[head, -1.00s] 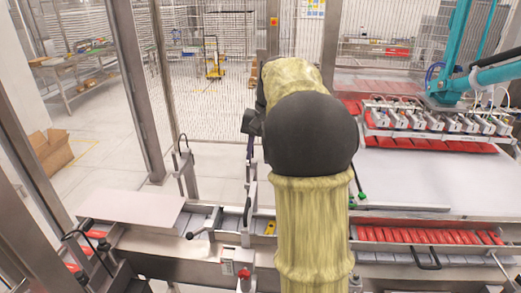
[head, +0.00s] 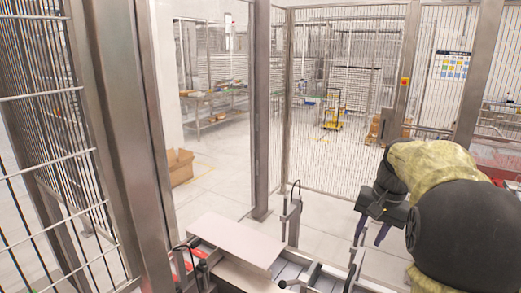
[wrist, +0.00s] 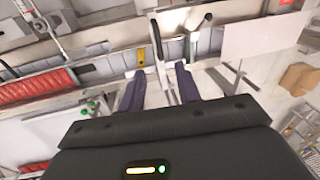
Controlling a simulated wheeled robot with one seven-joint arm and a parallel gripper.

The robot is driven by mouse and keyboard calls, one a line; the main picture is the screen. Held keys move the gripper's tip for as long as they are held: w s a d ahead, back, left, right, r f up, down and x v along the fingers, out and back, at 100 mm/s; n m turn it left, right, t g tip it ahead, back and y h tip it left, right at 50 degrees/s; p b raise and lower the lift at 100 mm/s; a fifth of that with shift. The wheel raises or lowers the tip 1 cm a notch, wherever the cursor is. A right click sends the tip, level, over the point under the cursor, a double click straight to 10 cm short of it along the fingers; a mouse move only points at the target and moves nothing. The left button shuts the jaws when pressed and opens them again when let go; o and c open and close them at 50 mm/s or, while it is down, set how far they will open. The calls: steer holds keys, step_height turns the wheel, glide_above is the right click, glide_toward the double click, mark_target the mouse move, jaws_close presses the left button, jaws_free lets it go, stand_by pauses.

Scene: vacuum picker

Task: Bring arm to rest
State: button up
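My gripper (head: 371,230) hangs at the right in the head view, below my yellow-sleeved arm (head: 435,165), its two dark purple fingers pointing down. In the wrist view my gripper (wrist: 159,82) has its fingers spread apart with nothing between them, so it is open and empty. Beyond the fingers lies the conveyor line (wrist: 110,65) with grey and red parts. The fingertips appear apart from it. The rest of my arm runs out of the head view at the right edge.
A metal post (head: 262,110) and wire fence (head: 340,120) stand close by; a thick post (head: 120,130) is nearer at left. A pale flat panel (head: 235,240) lies over the conveyor. A cardboard box (head: 180,167) sits on the open floor behind.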

steer(key=s+a+f+n, duration=0.3)
steer(key=s+a+f, duration=0.3)
steer(key=f, duration=0.3)
steer(key=s+a+f+n+t+h+b, duration=0.1)
steer(key=s+a+f+n, duration=0.2)
steer(key=s+a+f, duration=0.3)
steer(key=s+f, duration=0.3)
steer(key=shift+a, duration=0.2)
steer(key=shift+s+f, duration=0.1)
